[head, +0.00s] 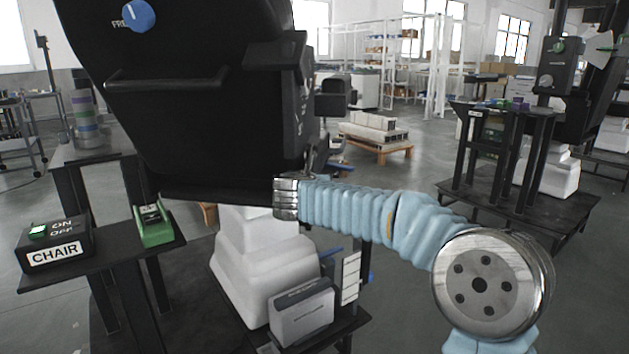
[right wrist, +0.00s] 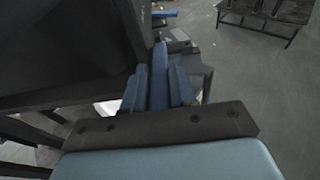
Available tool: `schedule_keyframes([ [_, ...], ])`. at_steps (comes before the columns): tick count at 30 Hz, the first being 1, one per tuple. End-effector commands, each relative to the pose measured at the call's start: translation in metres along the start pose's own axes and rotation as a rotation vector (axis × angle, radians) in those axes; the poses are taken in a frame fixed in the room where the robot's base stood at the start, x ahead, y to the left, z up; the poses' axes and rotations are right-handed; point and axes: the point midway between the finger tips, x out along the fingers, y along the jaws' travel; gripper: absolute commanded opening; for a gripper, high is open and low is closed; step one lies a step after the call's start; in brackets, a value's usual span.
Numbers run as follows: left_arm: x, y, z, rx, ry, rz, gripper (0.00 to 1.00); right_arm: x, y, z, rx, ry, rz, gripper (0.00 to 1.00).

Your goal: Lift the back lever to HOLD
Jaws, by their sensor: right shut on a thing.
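The black chair back (head: 190,90) fills the upper left of the head view, with a blue knob (head: 139,15) beside partly cut-off lettering that starts "FRE". My right arm reaches in from the right to its side; its gripper is hidden there in the head view. In the right wrist view my right gripper (right wrist: 157,88) has its two light blue fingers shut on either side of a darker blue lever (right wrist: 159,65). The HOLD mark cannot be read, and the lever's setting cannot be told. My left gripper is not in view.
A black box labelled CHAIR with an ON/OFF switch (head: 54,245) and a green device (head: 152,226) sit on a dark shelf at left. White stepped column covers (head: 262,262) stand below the chair back.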

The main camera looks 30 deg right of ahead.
Motion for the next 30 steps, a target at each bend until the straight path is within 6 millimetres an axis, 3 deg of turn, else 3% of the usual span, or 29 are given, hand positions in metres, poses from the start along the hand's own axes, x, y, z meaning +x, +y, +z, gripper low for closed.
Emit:
schedule_keyframes([
  [6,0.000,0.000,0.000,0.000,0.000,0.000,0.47,0.000,-0.001,0.003,0.001,-0.006,0.000,0.00],
  [7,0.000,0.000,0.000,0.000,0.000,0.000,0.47,0.000,-0.001,0.003,0.001,-0.006,0.000,0.29],
  [11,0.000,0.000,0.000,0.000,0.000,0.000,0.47,0.000,0.000,0.002,0.001,-0.004,0.000,0.47],
  [22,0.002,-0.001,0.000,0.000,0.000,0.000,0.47,-0.008,0.000,0.001,0.002,-0.002,0.001,0.47],
  [26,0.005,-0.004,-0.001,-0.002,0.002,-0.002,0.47,-0.031,0.000,0.000,0.001,-0.003,0.003,0.47],
  [30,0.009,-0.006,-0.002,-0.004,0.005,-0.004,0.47,-0.067,0.001,0.000,0.001,-0.004,0.005,0.47],
])
